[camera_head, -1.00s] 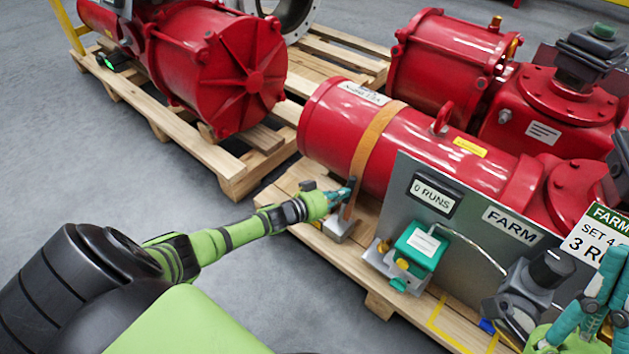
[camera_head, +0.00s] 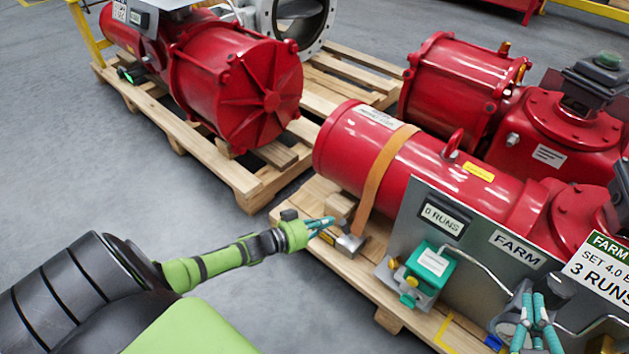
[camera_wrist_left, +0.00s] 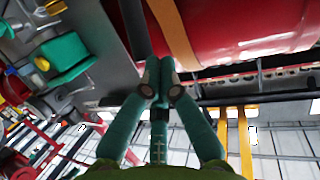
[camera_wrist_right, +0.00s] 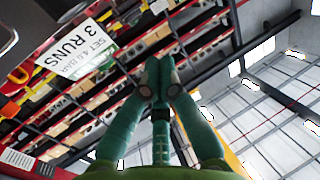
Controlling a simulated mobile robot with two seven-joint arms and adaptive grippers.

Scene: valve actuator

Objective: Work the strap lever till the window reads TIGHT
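An orange strap (camera_head: 380,172) runs over the red cylinder (camera_head: 345,150) and down to a metal ratchet piece (camera_head: 349,243) on the pallet. A small yellow part (camera_head: 327,238) sits beside that piece; I cannot read any strap window, and the lever is not clear. My left gripper (camera_head: 330,223) is just left of the ratchet piece and above it, fingertips together with nothing visible between them; contact is unclear. In the left wrist view its tips (camera_wrist_left: 160,82) point toward the strap (camera_wrist_left: 175,30). My right gripper (camera_head: 533,296) is before the panel, tips together and empty (camera_wrist_right: 158,80).
A metal panel (camera_head: 470,262) with a "0 RUNS" display (camera_head: 443,216) and "FARM" label stands right of the strap. A green box (camera_head: 433,262) is at its foot. A sign reading "3 RUNS" (camera_head: 600,265) is at right. Grey floor (camera_head: 120,190) is clear at left.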

